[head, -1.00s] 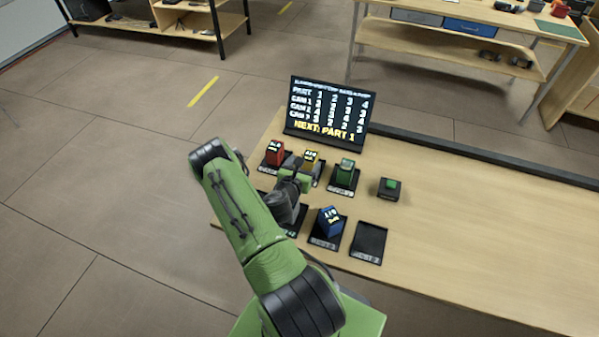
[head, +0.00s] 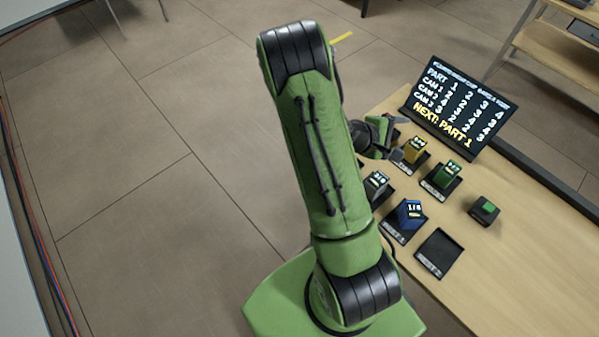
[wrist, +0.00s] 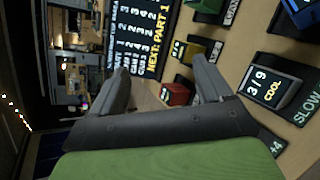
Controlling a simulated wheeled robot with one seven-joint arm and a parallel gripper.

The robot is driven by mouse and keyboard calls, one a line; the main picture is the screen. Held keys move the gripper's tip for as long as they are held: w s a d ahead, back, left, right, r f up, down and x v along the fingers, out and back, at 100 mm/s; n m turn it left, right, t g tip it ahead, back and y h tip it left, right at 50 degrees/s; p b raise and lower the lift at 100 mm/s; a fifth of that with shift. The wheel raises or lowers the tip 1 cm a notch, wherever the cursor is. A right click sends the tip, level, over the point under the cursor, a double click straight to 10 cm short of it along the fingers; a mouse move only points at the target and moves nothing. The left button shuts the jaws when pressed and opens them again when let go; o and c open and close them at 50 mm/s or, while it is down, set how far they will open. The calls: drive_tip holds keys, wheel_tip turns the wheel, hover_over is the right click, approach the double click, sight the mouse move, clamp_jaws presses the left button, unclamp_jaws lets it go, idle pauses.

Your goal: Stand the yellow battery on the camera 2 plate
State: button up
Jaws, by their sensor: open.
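The yellow battery (head: 415,149) stands upright on a dark plate in the back row, between the red and green batteries. It also shows in the wrist view (wrist: 184,50). My gripper (head: 392,137) is open and empty, just left of the yellow battery in the head view. In the wrist view, my gripper's spread fingers (wrist: 162,86) have the red battery (wrist: 175,94) beyond them. The red battery is mostly hidden behind my gripper in the head view. I cannot read which plate is camera 2.
A green battery (head: 447,173), a grey battery (head: 376,184) and a blue battery (head: 408,212) stand on plates nearby. The front right plate (head: 439,252) is empty. A green button (head: 485,208) and a black screen (head: 455,105) bound the group. The table's right side is clear.

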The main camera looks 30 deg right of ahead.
drive_tip(key=w+a+r+m+t+y, duration=0.1)
drive_tip(key=a+r+m+t+y, duration=0.2)
drive_tip(key=a, duration=0.6)
drive_tip(key=w+a+r+m+t+y, duration=0.1)
drive_tip(key=w+a+r+m+y, duration=0.1)
drive_tip(key=a+r+m+y, duration=0.35)
drive_tip(key=s+a+r+n+t+y, duration=0.1)
drive_tip(key=s+a+r, duration=0.3)
drive_tip(key=a, duration=0.5)
drive_tip(key=s+a+r+n+t+y, duration=0.2)
drive_tip(key=s+a+r+y, duration=0.1)
drive_tip(key=a, duration=0.5)
drive_tip(key=shift+s+a+r, duration=0.4)
drive_tip(key=shift+s+r, duration=0.25)
drive_tip(key=shift+r, duration=0.2)
